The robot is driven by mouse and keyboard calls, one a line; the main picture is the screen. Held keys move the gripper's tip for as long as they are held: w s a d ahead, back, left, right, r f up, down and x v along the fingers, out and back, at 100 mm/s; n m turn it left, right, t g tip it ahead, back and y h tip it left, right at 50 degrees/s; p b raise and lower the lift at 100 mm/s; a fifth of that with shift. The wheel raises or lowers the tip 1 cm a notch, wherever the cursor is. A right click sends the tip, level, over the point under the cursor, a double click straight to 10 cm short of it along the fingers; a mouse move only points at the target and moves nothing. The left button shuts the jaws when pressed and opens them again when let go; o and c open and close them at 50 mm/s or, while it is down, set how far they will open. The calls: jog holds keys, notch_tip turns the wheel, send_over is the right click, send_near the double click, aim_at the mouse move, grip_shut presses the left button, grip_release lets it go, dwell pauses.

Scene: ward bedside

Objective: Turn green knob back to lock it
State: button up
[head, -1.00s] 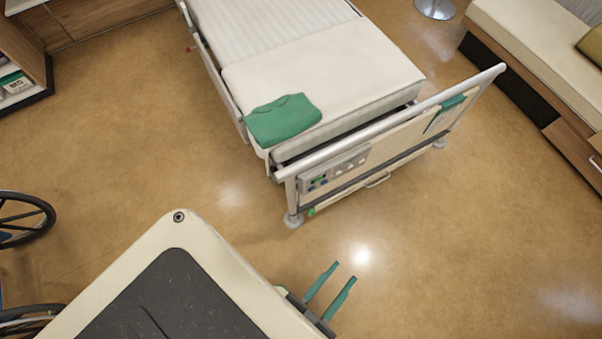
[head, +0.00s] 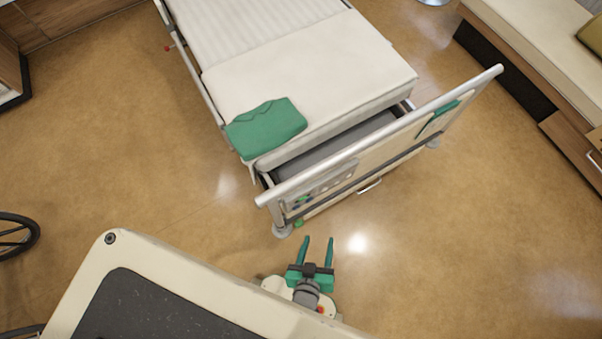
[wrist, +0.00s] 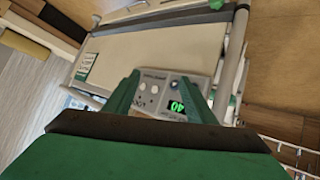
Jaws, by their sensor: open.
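My gripper (head: 317,240) is open and empty, apart from the footboard, just in front of that corner. The right finger partly covers the panel.
The bed's mattress (head: 310,70) has a folded green cloth (head: 265,126) on its near left corner. A wheelchair wheel (head: 18,236) shows at the left edge. A bench (head: 530,45) stands at the upper right. The floor right of my gripper is clear.

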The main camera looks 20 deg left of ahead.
notch_tip(320, 180, down, 9)
jog(key=w+a+n+g, duration=0.2)
jog(key=n, duration=0.1)
jog(key=n+g+y, duration=0.1)
jog(key=n+g, duration=0.3)
jog(key=g, duration=0.1)
send_near(300, 225)
jog(key=x, duration=0.8)
jog(key=shift+w+f, duration=0.1)
jog(key=shift+f, duration=0.1)
jog(key=shift+a+f, duration=0.25)
jog(key=shift+f, duration=0.3)
jog(key=shift+w, duration=0.1)
jog(key=shift+d, duration=0.1)
jog(key=c, duration=1)
